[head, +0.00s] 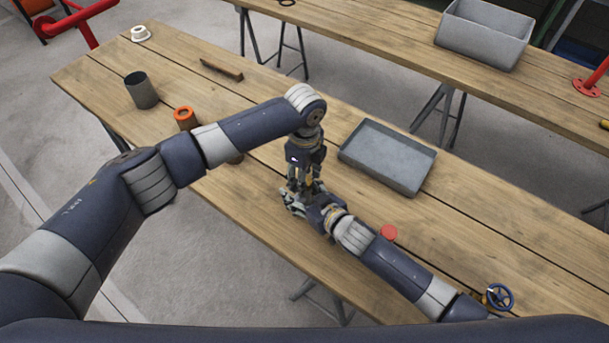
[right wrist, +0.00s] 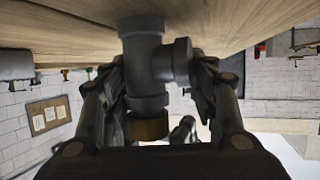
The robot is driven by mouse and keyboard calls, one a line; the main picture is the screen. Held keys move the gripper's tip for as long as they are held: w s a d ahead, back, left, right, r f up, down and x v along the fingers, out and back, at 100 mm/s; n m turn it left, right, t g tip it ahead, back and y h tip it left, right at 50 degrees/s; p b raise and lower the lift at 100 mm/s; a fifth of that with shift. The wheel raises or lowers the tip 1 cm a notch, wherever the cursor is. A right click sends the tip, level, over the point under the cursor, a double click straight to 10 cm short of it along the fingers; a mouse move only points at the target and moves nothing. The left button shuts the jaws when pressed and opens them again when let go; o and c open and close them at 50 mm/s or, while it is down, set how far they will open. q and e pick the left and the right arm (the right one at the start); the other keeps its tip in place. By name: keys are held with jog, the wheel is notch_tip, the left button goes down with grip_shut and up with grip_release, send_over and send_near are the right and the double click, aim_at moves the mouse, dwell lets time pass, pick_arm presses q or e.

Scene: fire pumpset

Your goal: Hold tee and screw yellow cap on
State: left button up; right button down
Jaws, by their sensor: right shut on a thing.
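The dark grey tee (right wrist: 146,72) stands upright against the wooden table in the right wrist view, which looks upside down. The yellow cap (right wrist: 150,126) is at the tee's end away from the table, in line with it; how far it is threaded cannot be told. My right gripper (head: 297,202) is low over the table and shut on the tee, with a finger on each side. My left gripper (head: 304,180) points down from above, right over the right gripper. Its fingertips are too small and covered to show their opening. The grippers mostly hide the tee in the head view.
A shallow grey tray (head: 388,156) lies just beyond the grippers. A red disc (head: 388,232) and blue handwheel (head: 499,296) lie near my right arm. A grey cup (head: 141,90) and orange-topped cylinder (head: 185,117) stand at left. A deeper grey bin (head: 484,34) is on the far table.

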pick_arm(q)
jog(key=shift+r, duration=2.25)
jog(key=shift+c, duration=0.2)
